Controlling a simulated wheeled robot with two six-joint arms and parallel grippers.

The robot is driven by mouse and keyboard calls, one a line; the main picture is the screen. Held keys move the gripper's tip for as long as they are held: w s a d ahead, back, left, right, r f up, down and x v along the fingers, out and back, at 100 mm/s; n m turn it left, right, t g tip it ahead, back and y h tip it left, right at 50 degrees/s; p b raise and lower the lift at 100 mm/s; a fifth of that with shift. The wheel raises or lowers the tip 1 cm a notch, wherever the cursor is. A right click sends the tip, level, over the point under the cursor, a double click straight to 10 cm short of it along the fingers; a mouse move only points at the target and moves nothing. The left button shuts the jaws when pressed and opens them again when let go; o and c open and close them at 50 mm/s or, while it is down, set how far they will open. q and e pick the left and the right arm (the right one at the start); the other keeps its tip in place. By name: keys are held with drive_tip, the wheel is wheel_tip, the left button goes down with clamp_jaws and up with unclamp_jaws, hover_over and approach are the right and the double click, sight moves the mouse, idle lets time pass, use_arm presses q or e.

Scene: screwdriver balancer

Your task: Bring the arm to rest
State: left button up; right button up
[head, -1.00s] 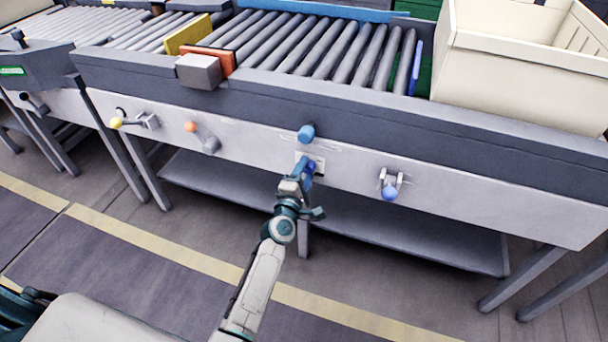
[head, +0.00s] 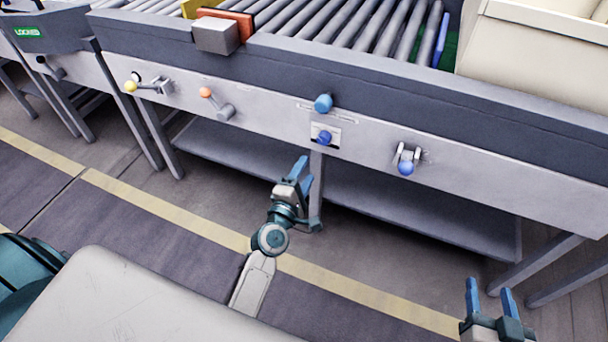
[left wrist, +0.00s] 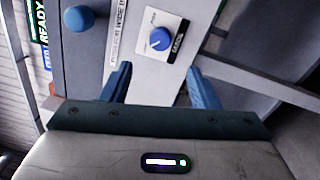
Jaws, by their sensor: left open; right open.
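My left gripper (head: 302,172) is open and empty, in front of the grey panel and a little below the blue dial knob (head: 323,137). Its blue fingers stand apart from the panel. The left wrist view shows the knob (left wrist: 159,39) on its white plate, beyond the gap between the two fingers (left wrist: 158,80). My right gripper (head: 490,297) is at the bottom right of the head view, open and empty, its blue fingers pointing up in the picture over the floor.
The panel also carries a blue button (head: 323,102), a blue-tipped lever (head: 406,167), an orange-tipped lever (head: 206,93) and a yellow-tipped lever (head: 131,86). Rollers (head: 345,25) and a cream bin (head: 530,48) are above. A lower shelf (head: 420,208) lies under the panel. Floor in front is open.

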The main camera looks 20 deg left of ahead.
idle(0.4)
